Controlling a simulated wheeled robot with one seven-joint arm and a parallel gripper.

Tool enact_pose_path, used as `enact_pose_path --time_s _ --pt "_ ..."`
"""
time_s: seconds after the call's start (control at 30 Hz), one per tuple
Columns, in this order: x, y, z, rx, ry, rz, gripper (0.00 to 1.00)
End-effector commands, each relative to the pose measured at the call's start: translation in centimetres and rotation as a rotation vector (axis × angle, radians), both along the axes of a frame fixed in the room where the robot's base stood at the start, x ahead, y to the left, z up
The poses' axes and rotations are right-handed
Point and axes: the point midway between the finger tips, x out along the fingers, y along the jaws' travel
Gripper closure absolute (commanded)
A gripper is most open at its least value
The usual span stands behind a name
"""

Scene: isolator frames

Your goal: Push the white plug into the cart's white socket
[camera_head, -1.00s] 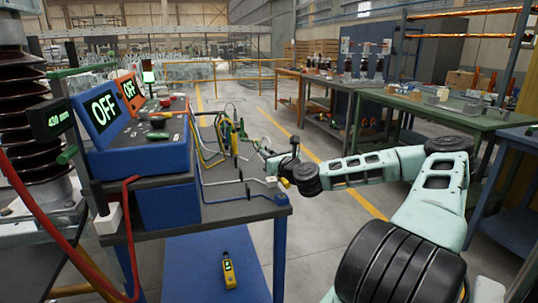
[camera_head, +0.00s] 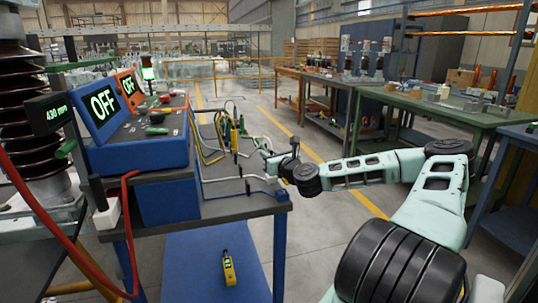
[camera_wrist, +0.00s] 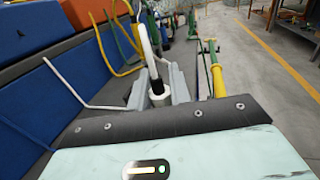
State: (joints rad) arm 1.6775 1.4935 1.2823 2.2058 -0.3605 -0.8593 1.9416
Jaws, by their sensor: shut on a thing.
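In the wrist view my gripper (camera_wrist: 158,82) is shut on the white plug (camera_wrist: 157,88), whose end with a dark collar shows between the two grey fingers. A white cable (camera_wrist: 146,45) arches up from the plug. In the head view my gripper (camera_head: 276,168) is at the right edge of the cart's dark top (camera_head: 222,208), and the plug there is too small to make out. The white socket cannot be picked out in either view, and whether the plug touches it cannot be told.
A blue instrument case (camera_head: 140,155) with lit OFF displays stands on the cart. Yellow and green cables and connectors (camera_head: 232,130) crowd the cart's far edge. A blue cable (camera_head: 225,195) lies on top. A yellow handheld meter (camera_head: 229,270) lies on the lower shelf. Open floor lies right.

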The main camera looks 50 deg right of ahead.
Motion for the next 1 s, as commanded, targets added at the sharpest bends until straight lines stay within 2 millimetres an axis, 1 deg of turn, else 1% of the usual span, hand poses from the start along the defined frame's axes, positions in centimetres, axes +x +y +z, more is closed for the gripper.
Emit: enact_pose_path --time_s 0.57,0.6,0.67,1.0 --pt "0.0 0.0 -1.5 0.001 -0.001 0.000 1.00" --pt "0.0 0.0 -1.3 0.001 -0.001 0.000 0.72" --pt "0.0 0.0 -1.3 0.001 -0.001 0.000 0.56" --pt "0.1 0.0 -1.4 0.001 0.000 0.001 0.55"
